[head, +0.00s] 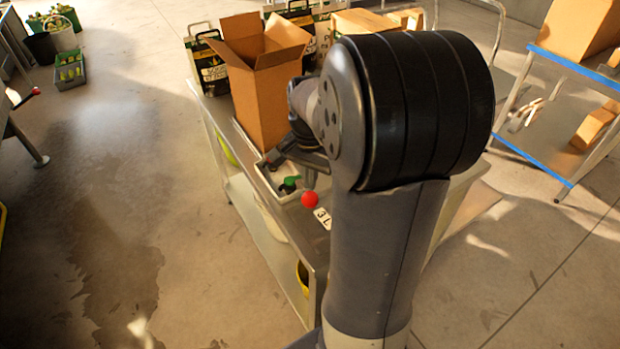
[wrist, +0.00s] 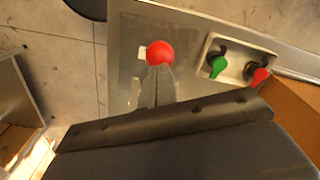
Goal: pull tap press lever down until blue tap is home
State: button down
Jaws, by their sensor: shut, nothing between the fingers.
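A red ball-shaped knob (head: 310,200), which looks like the press lever's handle, shows over the front part of the metal bench. In the wrist view the red knob (wrist: 160,53) lies just beyond my fingertips. My gripper (wrist: 157,75) is shut and empty, its fingers pointing at the knob; I cannot tell whether they touch it. In the head view my gripper (head: 311,178) is partly hidden by my arm, just above the knob. The lever's bar and the press body are not clearly seen. No blue tap shows; a green tap (wrist: 217,66) and a red tap (wrist: 260,76) do.
The taps sit in a white tray (wrist: 236,74) on the metal bench (wrist: 190,22). An open cardboard box (head: 262,95) stands close behind the tray. A white 3 L label (head: 322,217) lies near the knob. Open concrete floor (head: 150,180) is left of the bench.

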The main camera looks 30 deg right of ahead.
notch_tip(320, 180, up, 8)
jog(key=p, duration=0.6)
notch_tip(320, 180, down, 10)
jog(key=b, duration=0.8)
jog(key=shift+b, duration=0.3)
jog(key=shift+r+p, duration=0.4)
jog(key=shift+r, duration=0.15)
jog(key=shift+f, duration=0.15)
notch_tip(320, 180, up, 11)
jog(key=p, duration=0.8)
jog(key=shift+d+f, duration=0.15)
jog(key=shift+d, duration=0.1)
dwell(0.9)
jog(key=shift+f, duration=0.1)
